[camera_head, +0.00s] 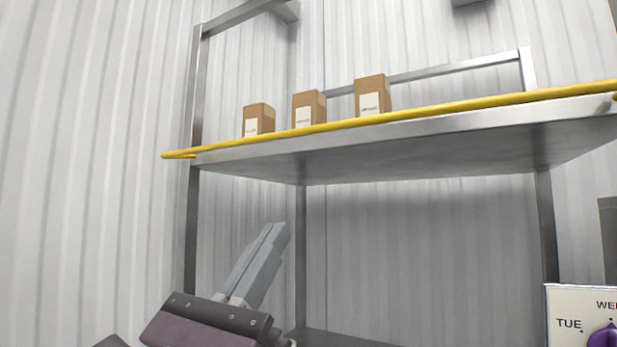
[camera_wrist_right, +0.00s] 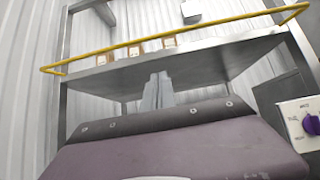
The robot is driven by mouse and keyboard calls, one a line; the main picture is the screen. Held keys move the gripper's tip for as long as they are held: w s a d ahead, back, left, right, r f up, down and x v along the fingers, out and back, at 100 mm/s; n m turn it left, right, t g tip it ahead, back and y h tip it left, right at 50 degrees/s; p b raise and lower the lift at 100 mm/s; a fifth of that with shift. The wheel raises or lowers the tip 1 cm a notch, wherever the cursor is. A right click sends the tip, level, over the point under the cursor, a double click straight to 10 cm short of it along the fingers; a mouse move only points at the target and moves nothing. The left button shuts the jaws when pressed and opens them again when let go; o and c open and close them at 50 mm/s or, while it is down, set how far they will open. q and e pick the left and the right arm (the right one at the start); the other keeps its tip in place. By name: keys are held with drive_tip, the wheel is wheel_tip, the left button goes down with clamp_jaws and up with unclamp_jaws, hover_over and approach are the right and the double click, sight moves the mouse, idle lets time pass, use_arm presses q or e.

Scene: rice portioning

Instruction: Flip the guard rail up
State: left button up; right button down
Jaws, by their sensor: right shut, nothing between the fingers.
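The yellow guard rail (camera_head: 420,110) runs along the front edge of the upper metal shelf (camera_head: 400,143). In the right wrist view the guard rail (camera_wrist_right: 110,48) shows as a long bar with bent ends at the shelf's two sides. It lies low, about level with the shelf surface. My right gripper (camera_head: 276,232) is shut and empty, below the shelf and left of its middle, apart from the rail. Its fingers also show in the right wrist view (camera_wrist_right: 159,80), pointing up toward the shelf's underside. My left gripper is not in view.
Three brown boxes (camera_head: 257,118), (camera_head: 308,108), (camera_head: 372,95) stand on the shelf behind the rail. A panel with a purple dial (camera_head: 603,337) is at the lower right. Metal posts (camera_head: 190,230) hold the shelf. Space below the shelf looks free.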

drive_tip(key=shift+s+r+h, duration=0.25)
drive_tip(key=shift+s+h, duration=0.05)
drive_tip(key=shift+s, duration=0.15)
drive_tip(key=p, duration=1)
approach(313, 130)
drive_tip(key=w+f+x, duration=0.1)
drive_tip(key=x, duration=0.6)
drive_tip(key=shift+a+f, duration=0.1)
